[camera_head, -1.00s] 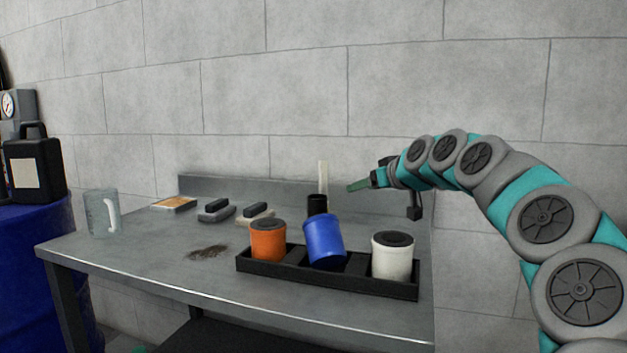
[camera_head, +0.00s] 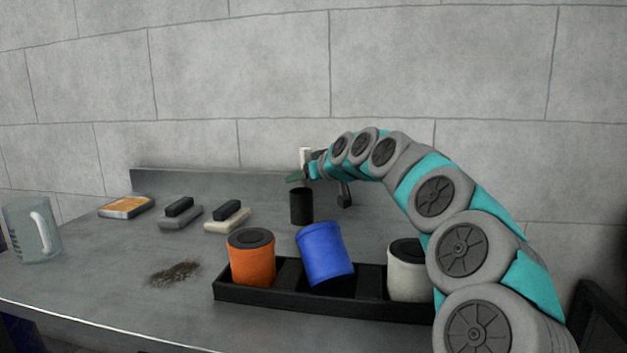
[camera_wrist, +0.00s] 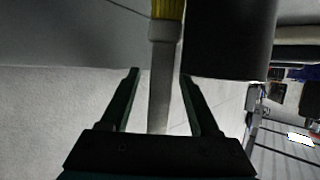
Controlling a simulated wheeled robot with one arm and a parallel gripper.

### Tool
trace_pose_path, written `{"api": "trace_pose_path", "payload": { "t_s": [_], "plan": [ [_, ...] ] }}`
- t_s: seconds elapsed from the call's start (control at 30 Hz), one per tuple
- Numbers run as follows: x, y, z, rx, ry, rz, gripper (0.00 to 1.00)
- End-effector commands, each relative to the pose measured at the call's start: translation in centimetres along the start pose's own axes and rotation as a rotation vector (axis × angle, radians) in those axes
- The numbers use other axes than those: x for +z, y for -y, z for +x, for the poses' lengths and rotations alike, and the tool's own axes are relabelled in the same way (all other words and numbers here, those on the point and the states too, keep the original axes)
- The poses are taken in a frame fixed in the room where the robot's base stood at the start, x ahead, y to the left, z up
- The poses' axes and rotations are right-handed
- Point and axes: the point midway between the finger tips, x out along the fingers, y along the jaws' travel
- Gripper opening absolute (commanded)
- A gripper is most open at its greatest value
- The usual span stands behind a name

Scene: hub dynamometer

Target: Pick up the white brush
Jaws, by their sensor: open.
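The white brush (camera_head: 305,156) shows in the head view as a pale upright strip above the black cup (camera_head: 301,206), partly hidden behind my gripper. In the wrist view the brush (camera_wrist: 160,85) has a pale shaft and a yellow part at the top edge, and appears between my two fingers. My gripper (camera_head: 296,177) is open, just above the cup; its dark green fingers also show in the wrist view (camera_wrist: 160,73). The black cup (camera_wrist: 230,40) is close on the right there. I cannot tell whether either finger touches the brush.
A black tray (camera_head: 250,293) in front holds orange (camera_head: 252,260), blue (camera_head: 325,255) and white (camera_head: 406,270) canisters; the blue one tilts. Left are two block brushes (camera_head: 180,213) (camera_head: 228,220), an orange-topped box (camera_head: 126,207), dark debris (camera_head: 175,273) and a clear jug (camera_head: 33,230). A wall stands behind.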

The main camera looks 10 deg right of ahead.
Motion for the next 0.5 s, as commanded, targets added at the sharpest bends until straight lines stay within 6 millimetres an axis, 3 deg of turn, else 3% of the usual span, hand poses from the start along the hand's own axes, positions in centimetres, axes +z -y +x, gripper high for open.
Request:
{"api": "trace_pose_path", "payload": {
  "t_s": [0.13, 0.37, 0.5],
  "plan": [
    [-0.2, -0.01, 1.37, 0.001, -0.002, 0.0, 0.62],
    [-0.17, -0.06, 1.47, 0.002, -0.003, 0.0, 0.61],
    [-0.15, -0.07, 1.47, 0.002, -0.003, 0.0, 0.46]
  ]
}}
